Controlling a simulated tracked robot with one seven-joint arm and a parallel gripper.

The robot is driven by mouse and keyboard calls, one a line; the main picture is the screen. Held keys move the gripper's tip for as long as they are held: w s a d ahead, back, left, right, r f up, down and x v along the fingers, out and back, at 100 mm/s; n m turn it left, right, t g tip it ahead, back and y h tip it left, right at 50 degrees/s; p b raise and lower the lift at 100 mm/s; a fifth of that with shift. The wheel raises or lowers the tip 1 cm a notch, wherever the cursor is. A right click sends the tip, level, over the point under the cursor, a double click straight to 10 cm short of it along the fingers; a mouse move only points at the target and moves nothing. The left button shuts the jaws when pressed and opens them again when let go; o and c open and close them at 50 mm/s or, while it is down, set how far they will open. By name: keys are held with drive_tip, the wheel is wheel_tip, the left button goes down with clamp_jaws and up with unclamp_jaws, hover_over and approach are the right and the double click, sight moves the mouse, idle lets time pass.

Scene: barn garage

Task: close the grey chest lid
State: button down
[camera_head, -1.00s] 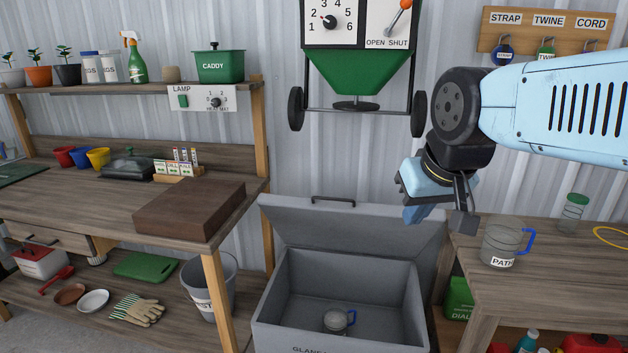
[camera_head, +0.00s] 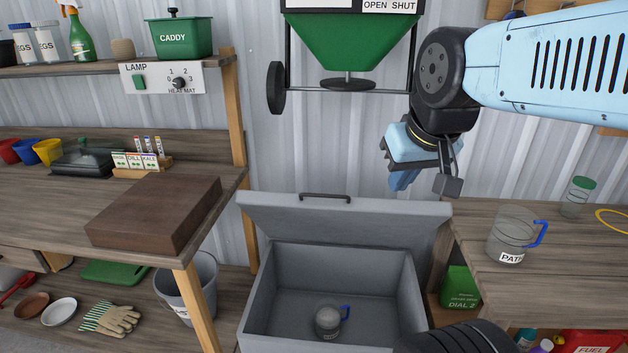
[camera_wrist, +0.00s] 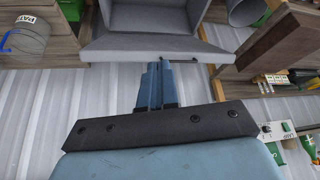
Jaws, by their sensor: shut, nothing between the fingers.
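The grey chest (camera_head: 335,265) stands between the left workbench and the right table. Its lid (camera_head: 345,222) is open, tilted back toward the metal wall, with a dark handle (camera_head: 325,196) on its top edge. Inside the chest lies a grey mug with a blue handle (camera_head: 328,320). My gripper (camera_head: 402,180) is in the air above and behind the lid's right part, apart from it, pointing down. In the wrist view my gripper (camera_wrist: 155,85) is shut and empty, and the lid (camera_wrist: 160,48) lies just past its fingertips.
The right table (camera_head: 500,275) bears a measuring jug (camera_head: 510,235) and a jar with a green lid (camera_head: 577,197). The left workbench (camera_head: 40,205) bears a brown block (camera_head: 155,212). A grey bucket (camera_head: 190,285) stands left of the chest. A green hopper (camera_head: 350,45) hangs above.

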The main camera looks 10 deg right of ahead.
drive_tip(key=w+r+g, duration=0.1)
drive_tip(key=w+r, duration=0.1)
drive_tip(key=w, duration=0.6)
drive_tip(key=m+g, duration=0.4)
hover_over(320, 205)
drive_tip(key=w, duration=0.2)
wheel_tip(320, 205, down, 8)
drive_tip(key=f, duration=0.6)
drive_tip(key=d+f, duration=0.1)
drive_tip(key=f, duration=0.3)
drive_tip(key=shift+w, duration=0.2)
drive_tip(key=shift+s+a+f, duration=0.25)
drive_tip(key=shift+s+f, duration=0.45)
drive_tip(key=shift+s, duration=0.1)
drive_tip(key=shift+s+a+f, duration=0.15)
drive_tip(key=shift+s+f, duration=0.3)
drive_tip(key=shift+f, duration=0.1)
drive_tip(key=shift+a, duration=0.1)
